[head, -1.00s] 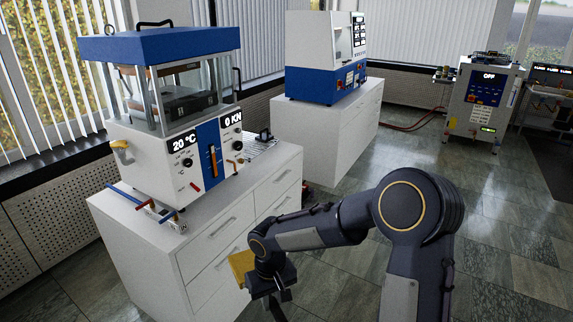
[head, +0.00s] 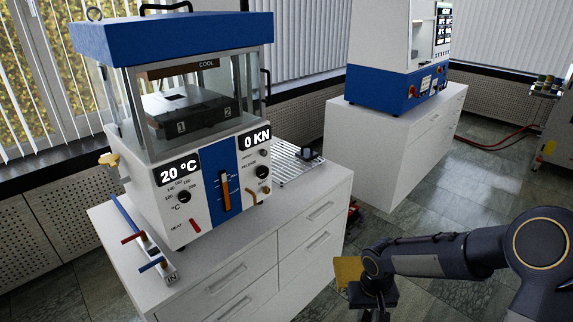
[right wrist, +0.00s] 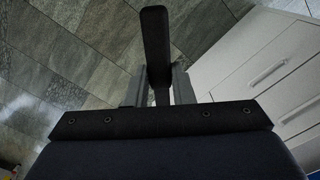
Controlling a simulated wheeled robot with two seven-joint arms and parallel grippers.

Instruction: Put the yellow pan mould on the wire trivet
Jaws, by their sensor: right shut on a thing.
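The yellow pan mould (head: 347,271) shows at the lower right of the head view, partly hidden by my right gripper (head: 374,303). That gripper is shut on the mould and holds it in front of the white cabinet, lower than the cabinet top. In the right wrist view, a dark bar (right wrist: 155,45), which looks like the mould's handle, stands between the fingers (right wrist: 160,85). The wire trivet (head: 290,172) lies on the cabinet top, right of the blue and white press. A small dark object (head: 308,153) sits at the trivet's far right part. My left gripper is not in view.
The press (head: 205,130) fills most of the white cabinet (head: 240,262). A rail with red and blue levers (head: 145,245) lies at the cabinet's front left. A second cabinet (head: 390,150) with another machine (head: 400,70) stands behind. Floor is open between the cabinets and to the right.

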